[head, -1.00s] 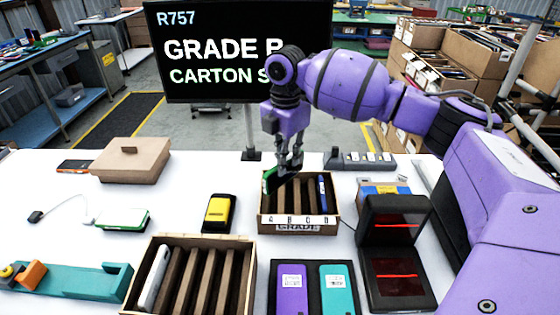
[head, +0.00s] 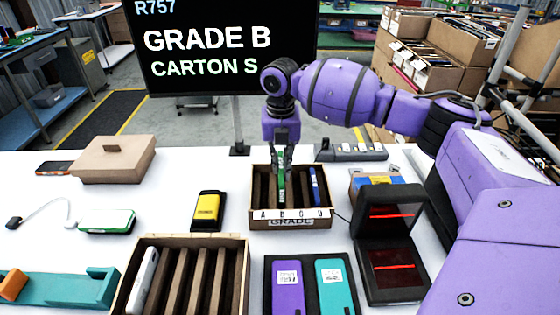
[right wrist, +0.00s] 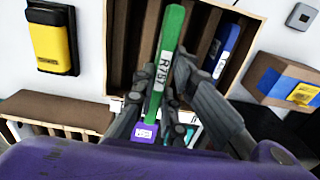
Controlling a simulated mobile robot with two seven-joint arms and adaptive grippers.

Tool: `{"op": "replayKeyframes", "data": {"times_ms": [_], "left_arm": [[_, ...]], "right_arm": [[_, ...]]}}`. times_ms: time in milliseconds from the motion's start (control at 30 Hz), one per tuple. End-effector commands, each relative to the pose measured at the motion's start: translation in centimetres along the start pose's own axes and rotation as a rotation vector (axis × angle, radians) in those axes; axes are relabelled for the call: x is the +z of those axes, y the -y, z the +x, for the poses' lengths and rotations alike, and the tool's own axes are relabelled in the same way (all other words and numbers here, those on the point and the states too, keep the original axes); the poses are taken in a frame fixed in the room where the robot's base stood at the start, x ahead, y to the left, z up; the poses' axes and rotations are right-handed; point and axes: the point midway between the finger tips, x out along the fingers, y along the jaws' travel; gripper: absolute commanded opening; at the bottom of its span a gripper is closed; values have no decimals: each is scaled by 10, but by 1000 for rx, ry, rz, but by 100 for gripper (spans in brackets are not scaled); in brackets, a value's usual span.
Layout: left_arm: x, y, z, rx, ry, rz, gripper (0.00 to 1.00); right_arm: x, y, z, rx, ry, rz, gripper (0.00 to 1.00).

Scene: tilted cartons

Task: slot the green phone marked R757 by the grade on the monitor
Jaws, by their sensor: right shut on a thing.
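The monitor (head: 225,45) reads R757, GRADE B, CARTON S. My right gripper (head: 283,165) is shut on the green phone (head: 282,188), which is held on edge at the small grade carton (head: 291,223). The phone's R757 label (right wrist: 161,70) shows in the right wrist view. The carton has slots lettered A to D; the phone lines up with B. I cannot tell how deep it sits. A blue phone (head: 316,185) stands in slot D; it also shows in the right wrist view (right wrist: 221,52). My left gripper is not in view.
A larger slotted carton (head: 240,290) with a white phone stands in front. Purple (head: 288,290) and teal (head: 334,288) phones lie in a tray beside it. A black scanner (head: 392,250) stands right, a yellow phone (head: 207,210) left, a lidded tan box (head: 112,160) behind left.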

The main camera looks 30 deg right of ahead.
Motion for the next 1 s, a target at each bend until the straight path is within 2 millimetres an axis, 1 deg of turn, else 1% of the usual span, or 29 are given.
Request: {"op": "replayKeyframes", "data": {"times_ms": [33,267,433,800,1000], "left_arm": [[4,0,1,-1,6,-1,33],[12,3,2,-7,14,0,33],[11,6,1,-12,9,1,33],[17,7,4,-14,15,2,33],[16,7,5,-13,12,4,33]], "right_arm": [[0,0,6,-2,-2,0,0],[-1,0,22,-2,-3,0,0],[0,-1,32,0,-2,1,0],[-1,0,57,-1,-3,1,0],[0,-1,63,1,-1,1,0]]}}
